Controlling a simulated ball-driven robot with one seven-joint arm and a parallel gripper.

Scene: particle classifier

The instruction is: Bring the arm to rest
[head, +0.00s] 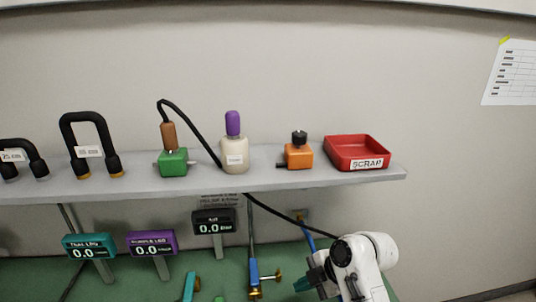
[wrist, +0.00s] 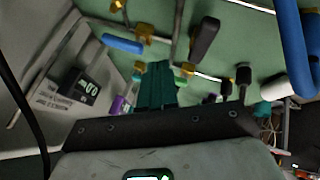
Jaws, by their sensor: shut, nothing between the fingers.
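My white arm shows at the lower right of the head view, bent low in front of the wall, below the shelf's right end. My gripper (wrist: 157,68) shows in the wrist view as two teal fingers pressed together with nothing between them. In the head view its teal fingertips (head: 302,285) point left, near the green bench (head: 225,280). The gripper's lower part is cut off by the picture edge there.
A grey shelf (head: 200,185) above holds a red SCRAP tray (head: 345,165), an orange block (head: 298,157), a cream bottle (head: 234,155) and a green block (head: 173,162). Several displays and a blue valve fitting (head: 254,277) stand left of my gripper.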

